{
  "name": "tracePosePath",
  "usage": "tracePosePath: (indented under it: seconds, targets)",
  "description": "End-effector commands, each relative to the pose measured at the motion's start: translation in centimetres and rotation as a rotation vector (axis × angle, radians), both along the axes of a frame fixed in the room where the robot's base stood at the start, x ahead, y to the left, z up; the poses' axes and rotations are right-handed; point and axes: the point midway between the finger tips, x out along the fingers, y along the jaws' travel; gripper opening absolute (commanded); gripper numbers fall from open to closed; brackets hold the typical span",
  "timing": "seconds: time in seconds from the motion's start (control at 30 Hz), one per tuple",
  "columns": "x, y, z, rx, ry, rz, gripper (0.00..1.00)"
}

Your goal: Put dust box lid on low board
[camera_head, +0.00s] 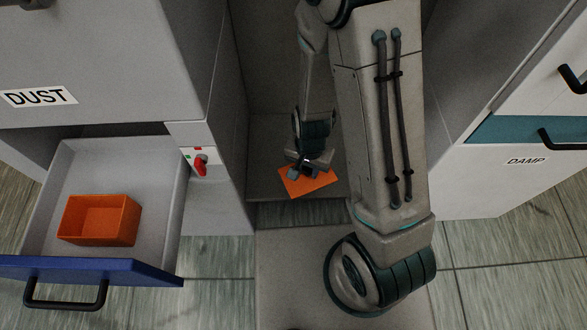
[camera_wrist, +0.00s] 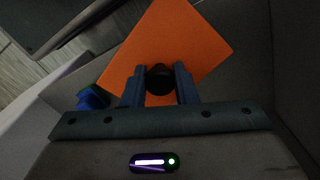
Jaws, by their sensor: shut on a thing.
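The dust box lid is a flat orange square (camera_head: 312,183) low in the recess between the two cabinets. It also shows in the wrist view (camera_wrist: 178,45), with a dark round knob (camera_wrist: 160,78) on it. My gripper (camera_head: 308,168) is shut on that knob, one finger on each side in the wrist view (camera_wrist: 159,84). The low board (camera_head: 268,182) is the grey floor of the recess, and the lid is over it. I cannot tell whether the lid touches the board. An open orange box (camera_head: 100,218) sits in the pulled-out drawer at left.
The drawer (camera_head: 150,190) marked DUST stands open with a blue front and black handle. A red switch (camera_head: 201,165) is on the left cabinet's side. The DAMP cabinet (camera_head: 490,180) stands at right. A blue object (camera_wrist: 92,98) shows left of my gripper in the wrist view.

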Motion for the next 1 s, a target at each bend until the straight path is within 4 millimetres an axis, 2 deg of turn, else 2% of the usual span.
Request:
tracePosePath:
  seconds: [0.07,0.3,0.43,0.63,0.87,1.0]
  targets:
    - [0.2,0.2,-0.7,0.002,-0.004,0.0,0.02]
    - [4.4,2.2,-3.3,0.001,0.0,0.0,0.02]
    - [5.8,3.0,-4.2,0.001,0.0,-0.001,0.02]
    - [6.4,3.2,-5.0,0.001,0.002,-0.002,0.02]
    - [6.4,3.2,-8.3,0.001,0.002,-0.003,0.02]
    - [6.4,3.2,-8.3,0.002,0.0,-0.002,0.02]
